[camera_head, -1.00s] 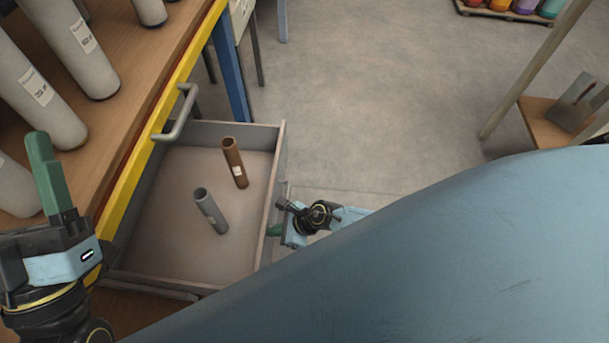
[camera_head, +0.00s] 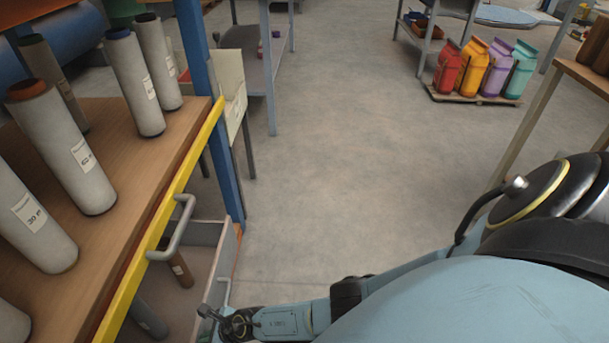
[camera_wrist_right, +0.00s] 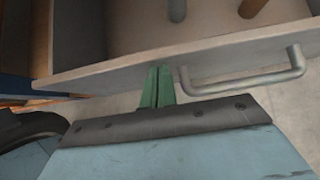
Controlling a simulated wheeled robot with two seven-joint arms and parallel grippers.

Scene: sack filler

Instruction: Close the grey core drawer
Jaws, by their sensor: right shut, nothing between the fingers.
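The grey drawer (camera_head: 205,233) stands partly open under the yellow-edged table, with a brown tube (camera_head: 181,270) and a grey tube (camera_head: 148,318) in it. In the right wrist view its front panel (camera_wrist_right: 110,75) crosses the picture, with a grey bar handle (camera_wrist_right: 250,82) on its outer face. My right gripper (camera_wrist_right: 158,72) is shut and empty. Its green fingertips are at the panel's outer face, left of the handle; they look to be touching it. In the head view my right wrist is beside the drawer front, fingertips hidden. My left gripper is out of view.
Several labelled grey tubes (camera_head: 70,155) stand on the wooden tabletop. Another grey handle (camera_head: 174,232) sticks out from the yellow edge (camera_head: 205,133) above the drawer. A blue post (camera_head: 205,110) rises beyond it. Coloured bags (camera_head: 473,65) stand on a pallet; the floor between is clear.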

